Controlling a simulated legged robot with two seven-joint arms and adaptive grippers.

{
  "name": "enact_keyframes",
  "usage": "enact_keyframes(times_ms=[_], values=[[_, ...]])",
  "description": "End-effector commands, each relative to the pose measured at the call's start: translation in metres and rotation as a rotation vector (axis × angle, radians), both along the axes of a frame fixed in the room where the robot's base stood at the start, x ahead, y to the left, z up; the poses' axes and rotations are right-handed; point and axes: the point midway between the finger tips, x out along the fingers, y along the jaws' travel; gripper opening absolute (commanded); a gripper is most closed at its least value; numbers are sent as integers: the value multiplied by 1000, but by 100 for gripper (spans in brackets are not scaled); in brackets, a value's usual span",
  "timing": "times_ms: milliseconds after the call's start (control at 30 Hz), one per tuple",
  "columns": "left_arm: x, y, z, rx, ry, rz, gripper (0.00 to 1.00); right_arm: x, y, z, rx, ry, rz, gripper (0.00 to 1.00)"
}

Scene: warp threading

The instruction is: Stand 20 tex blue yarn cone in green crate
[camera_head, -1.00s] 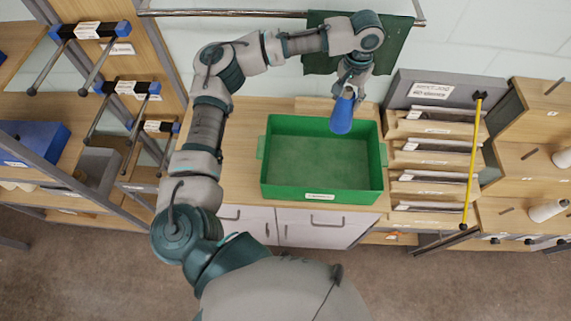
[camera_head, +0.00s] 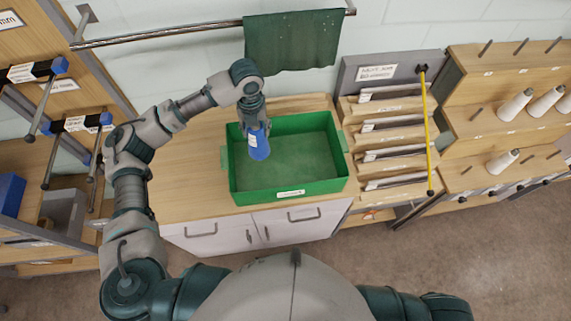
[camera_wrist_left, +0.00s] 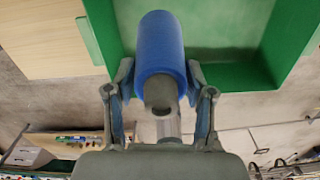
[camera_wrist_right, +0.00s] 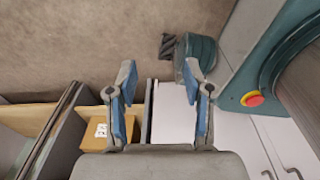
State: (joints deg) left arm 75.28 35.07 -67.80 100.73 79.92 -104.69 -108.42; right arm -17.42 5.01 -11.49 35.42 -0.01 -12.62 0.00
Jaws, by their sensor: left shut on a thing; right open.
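The blue yarn cone (camera_head: 259,146) is held by my left gripper (camera_head: 254,122), with its wide end down. It hangs over the left part of the green crate (camera_head: 290,190) on the wooden counter. In the left wrist view the blue cone (camera_wrist_left: 161,45) sits between the two fingers of my left gripper (camera_wrist_left: 160,95), with the green crate (camera_wrist_left: 245,77) behind it. I cannot tell whether the cone touches the crate floor. The crate is otherwise empty. My right gripper (camera_wrist_right: 160,95) is open and empty, low beside the furniture.
A tilted rack of labelled slots (camera_head: 390,125) with a yellow rod (camera_head: 427,130) stands right of the crate. White cones (camera_head: 515,105) sit on pegged shelves further right. A green cloth (camera_head: 292,45) hangs on a rail behind. The counter left of the crate is clear (camera_head: 185,165).

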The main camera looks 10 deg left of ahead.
Motion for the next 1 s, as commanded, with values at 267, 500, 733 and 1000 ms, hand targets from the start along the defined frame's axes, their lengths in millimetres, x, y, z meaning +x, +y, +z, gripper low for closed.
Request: enact_keyframes(times_ms=[267,500,733,1000], values=[[-8,-5,-8,-6,-13,-456,29,3,1,3,2,-4,-1,51],[-9,-6,-48,-5,-11,-507,29,5,13,8,15,-7,-5,51],[-9,-6,-74,-6,-13,-505,29,5,12,10,14,-7,-5,51],[-9,-5,-108,-5,-13,-505,29,6,6,13,7,-8,-2,51]])
